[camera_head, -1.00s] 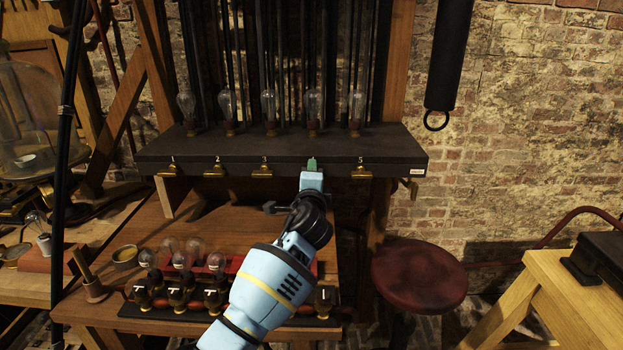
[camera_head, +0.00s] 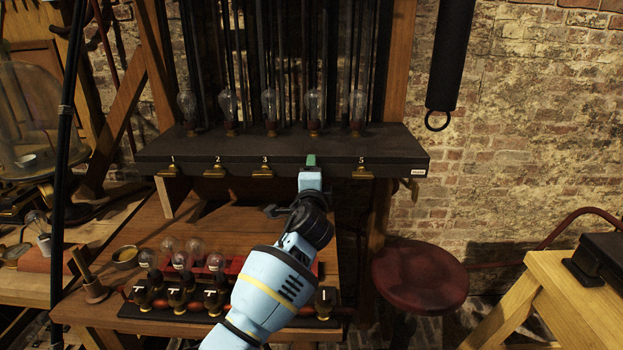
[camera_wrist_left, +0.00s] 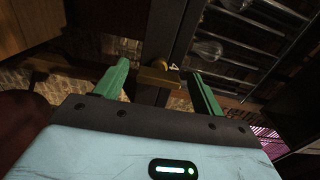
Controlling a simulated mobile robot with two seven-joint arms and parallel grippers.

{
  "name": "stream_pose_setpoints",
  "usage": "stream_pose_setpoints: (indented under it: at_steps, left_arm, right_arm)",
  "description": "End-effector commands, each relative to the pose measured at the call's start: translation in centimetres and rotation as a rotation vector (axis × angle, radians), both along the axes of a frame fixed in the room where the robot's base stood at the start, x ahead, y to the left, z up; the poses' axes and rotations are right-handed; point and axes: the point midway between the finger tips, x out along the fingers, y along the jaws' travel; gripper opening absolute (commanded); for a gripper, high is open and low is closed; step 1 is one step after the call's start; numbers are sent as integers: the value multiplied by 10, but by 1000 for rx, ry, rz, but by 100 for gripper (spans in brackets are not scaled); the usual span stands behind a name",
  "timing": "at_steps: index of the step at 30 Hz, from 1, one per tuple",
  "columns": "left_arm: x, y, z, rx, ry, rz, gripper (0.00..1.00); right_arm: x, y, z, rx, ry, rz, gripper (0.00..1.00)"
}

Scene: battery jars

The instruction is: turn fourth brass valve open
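The fourth brass valve (camera_wrist_left: 157,79) shows in the left wrist view under the dark shelf edge, beside a white number 4. My left gripper (camera_wrist_left: 160,84) is open, with one green finger on each side of the valve. There seems to be a gap between each finger and the brass; I cannot tell whether either touches. In the head view my left gripper (camera_head: 311,162) is at the shelf front between valves 3 and 5 and hides the fourth valve. Brass valve 3 (camera_head: 263,172) and brass valve 5 (camera_head: 362,173) flank it. My right gripper is in neither view.
Glass bulbs (camera_head: 269,104) stand in a row on the dark shelf (camera_head: 290,144). A wooden bench (camera_head: 230,230) below carries a dark rack (camera_head: 175,295) with bulbs above it. A red stool (camera_head: 420,272) stands to the right. A black cylinder (camera_head: 449,60) hangs at upper right.

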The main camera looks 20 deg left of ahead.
Motion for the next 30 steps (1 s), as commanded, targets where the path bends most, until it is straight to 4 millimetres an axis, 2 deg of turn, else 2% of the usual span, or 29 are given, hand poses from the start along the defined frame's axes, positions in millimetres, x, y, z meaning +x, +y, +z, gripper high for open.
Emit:
stream_pose_setpoints:
  at_steps: [7, 11, 24, 30]
  left_arm:
    - [-1, 0, 0, 1, 0, 0, 69]
    - [-8, -3, 0, 1, -1, -1, 69]
    - [-63, -19, 1, 1, -2, -1, 69]
    - [-74, -22, 0, 0, 0, 0, 69]
  right_arm:
    - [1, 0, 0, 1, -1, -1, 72]
    - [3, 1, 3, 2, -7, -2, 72]
    - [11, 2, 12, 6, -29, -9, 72]
    - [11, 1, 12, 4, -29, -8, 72]
